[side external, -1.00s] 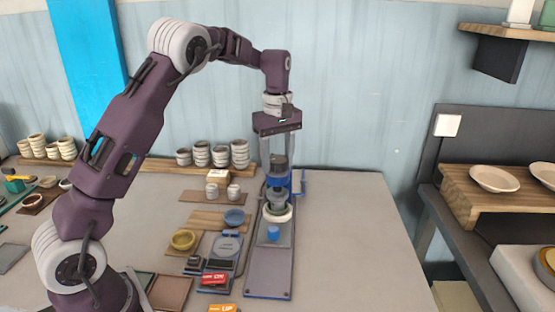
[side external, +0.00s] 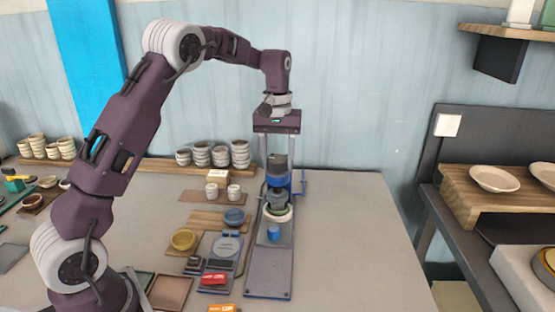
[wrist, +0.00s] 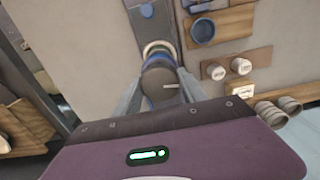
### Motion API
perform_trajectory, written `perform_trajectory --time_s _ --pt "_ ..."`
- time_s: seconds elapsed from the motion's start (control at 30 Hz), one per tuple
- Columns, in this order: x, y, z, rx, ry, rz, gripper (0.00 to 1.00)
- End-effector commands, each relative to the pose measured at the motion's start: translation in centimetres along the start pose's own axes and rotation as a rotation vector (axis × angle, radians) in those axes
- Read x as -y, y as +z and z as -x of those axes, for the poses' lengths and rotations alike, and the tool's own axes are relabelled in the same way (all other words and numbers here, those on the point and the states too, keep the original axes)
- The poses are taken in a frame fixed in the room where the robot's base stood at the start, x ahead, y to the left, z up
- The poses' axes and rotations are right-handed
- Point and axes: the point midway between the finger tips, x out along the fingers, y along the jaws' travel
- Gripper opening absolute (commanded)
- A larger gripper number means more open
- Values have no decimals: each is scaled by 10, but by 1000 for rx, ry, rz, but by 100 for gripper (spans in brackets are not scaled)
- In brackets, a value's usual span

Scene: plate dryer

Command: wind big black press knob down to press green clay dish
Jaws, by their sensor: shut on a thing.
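The big black press knob (side external: 277,160) tops the blue and grey press. In the wrist view, the knob (wrist: 159,88) shows from above with a pale line pointing right. My gripper (side external: 277,168) points down from above, with its two fingers closed on opposite sides of the knob. In the wrist view the gripper's fingers (wrist: 160,80) flank the knob. The green clay dish (side external: 279,210) shows only as a green edge under the press head, within a pale ring. How far the head presses on it is hard to tell.
Stacked cups (side external: 220,156) stand behind. The table right of the press is clear.

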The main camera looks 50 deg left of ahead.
Motion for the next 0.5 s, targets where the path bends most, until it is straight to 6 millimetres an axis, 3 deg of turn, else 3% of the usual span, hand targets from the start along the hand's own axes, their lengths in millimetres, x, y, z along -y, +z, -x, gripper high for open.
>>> perform_trajectory --time_s 0.47,0.5 --pt "0 -1 1 -3 1 -13 8" --pt "0 -1 1 -3 1 -13 56"
